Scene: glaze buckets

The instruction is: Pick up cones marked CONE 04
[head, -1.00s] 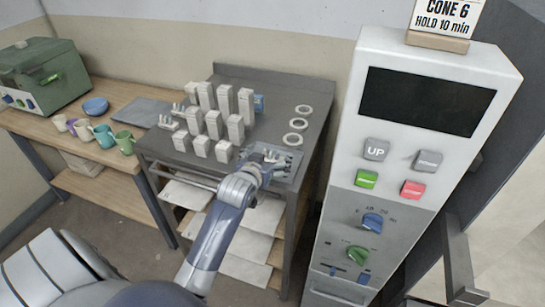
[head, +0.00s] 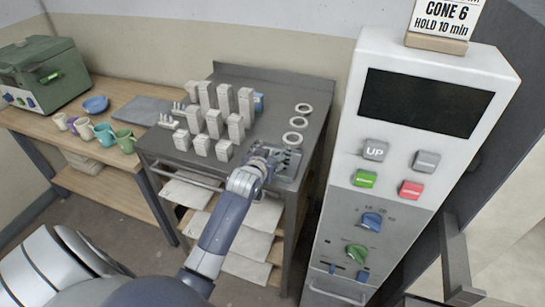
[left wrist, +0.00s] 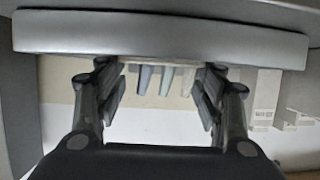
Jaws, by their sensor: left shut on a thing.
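My left gripper (head: 278,158) is over a grey tray (head: 288,180) at the front right of the metal table. In the left wrist view its fingers (left wrist: 158,95) stand apart on either side of several small, slim, grey-blue upright pieces (left wrist: 165,80) that look like cones. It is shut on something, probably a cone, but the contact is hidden. No CONE 04 mark can be read. More small white pieces (head: 168,122) stand at the table's left edge. My right gripper is not in view.
Several white blocks (head: 208,97) stand on the metal table (head: 262,85), left of the gripper. Several white rings (head: 295,123) lie behind the tray. A tall control panel (head: 440,60) with a CONE 6 sign (head: 443,18) rises close on the right. A wooden bench (head: 100,190) holds cups.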

